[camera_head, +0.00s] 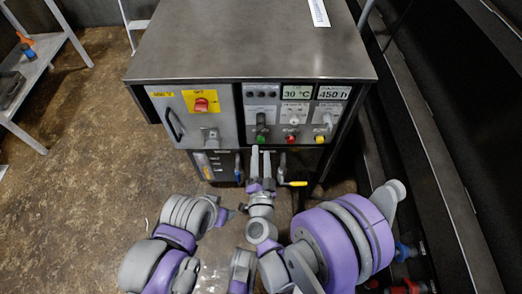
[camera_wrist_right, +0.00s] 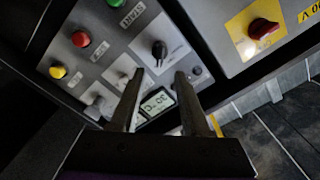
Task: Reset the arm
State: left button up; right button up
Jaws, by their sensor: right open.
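My right gripper (camera_head: 260,156) is in front of the compactor's control panel (camera_head: 292,118), low in the middle of the head view. In the right wrist view its two fingers (camera_wrist_right: 160,88) are apart with nothing between them. Behind them, a small display reading 30 °C (camera_wrist_right: 157,102) and a black knob (camera_wrist_right: 159,50) show on the tilted panel. I cannot tell whether the fingertips touch the panel. My right arm (camera_head: 335,245) reaches in from the lower right. My left arm (camera_head: 180,235) is folded at the lower left, and its gripper is not visible.
The compactor's metal top (camera_head: 250,40) is flat, with a white label. A red switch on a yellow plate (camera_head: 201,104) is at the panel's left. Yellow-handled valve (camera_head: 293,183) sits below. A shelf (camera_head: 35,60) stands left. Open floor (camera_head: 85,150) lies left; dark wall right.

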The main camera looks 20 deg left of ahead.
dwell(0.4)
jog(key=d+r+n+g+y, duration=0.1)
jog(key=d+r+n+g, duration=0.45)
jog(key=d, duration=0.35)
jog(key=s+d+f+g+h, duration=0.2)
jog(key=s+d+g+h, duration=0.15)
jog(key=s+d, duration=0.6)
jog(key=s+d+f+g+h, duration=0.3)
jog(key=s+d+g, duration=0.1)
jog(key=s+d, duration=0.6)
pick_arm(q)
notch_tip(320, 180, up, 25)
jog(key=w+t+p, duration=0.1)
jog(key=p, duration=2)
jog(key=shift+w+f, duration=0.2)
jog(key=shift+w, duration=0.05)
pick_arm(e)
notch_tip(320, 180, up, 25)
jog(key=w+d+t, duration=0.1)
jog(key=w, duration=0.1)
jog(key=shift+w, duration=0.15)
pick_arm(q)
jog(key=shift+s, duration=0.1)
pick_arm(e)
jog(key=shift+n+y, duration=0.25)
